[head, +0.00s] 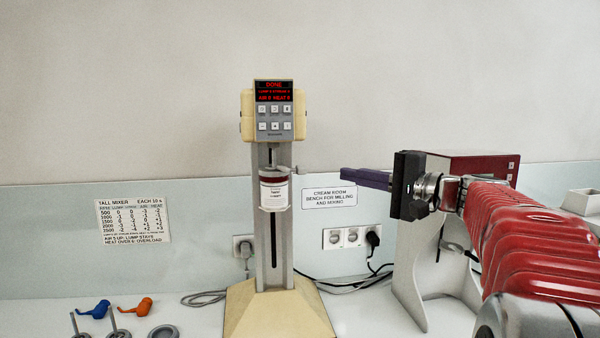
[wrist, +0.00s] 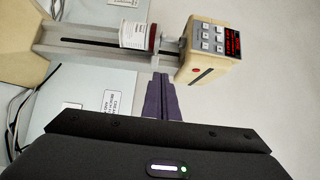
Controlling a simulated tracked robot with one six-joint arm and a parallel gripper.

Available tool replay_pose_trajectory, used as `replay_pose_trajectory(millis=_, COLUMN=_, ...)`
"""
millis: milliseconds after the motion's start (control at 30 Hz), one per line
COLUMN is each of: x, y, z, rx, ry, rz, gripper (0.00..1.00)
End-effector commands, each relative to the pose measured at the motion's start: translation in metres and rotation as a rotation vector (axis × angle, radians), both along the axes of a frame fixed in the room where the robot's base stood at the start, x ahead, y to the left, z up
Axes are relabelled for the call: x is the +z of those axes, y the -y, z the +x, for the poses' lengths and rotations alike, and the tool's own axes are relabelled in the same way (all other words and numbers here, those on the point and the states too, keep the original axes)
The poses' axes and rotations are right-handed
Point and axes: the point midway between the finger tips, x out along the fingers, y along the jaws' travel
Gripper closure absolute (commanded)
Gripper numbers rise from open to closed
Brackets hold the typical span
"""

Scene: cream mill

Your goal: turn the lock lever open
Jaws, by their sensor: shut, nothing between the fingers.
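A tall cream mixer (head: 267,115) stands in the middle, its red display reading DONE; it shows sideways in the wrist view (wrist: 210,50). A white jar with a dark red lid (head: 274,195) is held on its grey column, also seen in the wrist view (wrist: 133,35). A small grey part that looks like the lock lever (head: 296,170) sticks out right of the column, by the jar's top; its exact position is hard to tell. My gripper (head: 345,173) has its purple fingers shut and empty, pointing left, apart from the column. In the wrist view the fingertips (wrist: 160,77) lie just short of the column.
Blue (head: 96,309) and orange (head: 135,306) small tools and grey round parts lie at the front left of the bench. A dark red device (head: 480,165) on a white stand is at the right, behind my arm. Cables and sockets (head: 350,237) are behind.

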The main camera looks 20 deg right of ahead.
Motion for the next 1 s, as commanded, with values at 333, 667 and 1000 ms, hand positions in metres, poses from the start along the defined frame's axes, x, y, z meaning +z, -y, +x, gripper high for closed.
replay_pose_trajectory(millis=333, x=-0.001, y=-0.005, z=0.008, rx=0.001, ry=-0.002, rz=-0.001, gripper=1.00)
replay_pose_trajectory(millis=667, x=-0.001, y=-0.026, z=0.047, rx=0.004, ry=-0.003, rz=-0.001, gripper=1.00)
replay_pose_trajectory(millis=1000, x=-0.001, y=-0.046, z=0.086, rx=0.003, ry=-0.003, rz=-0.001, gripper=1.00)
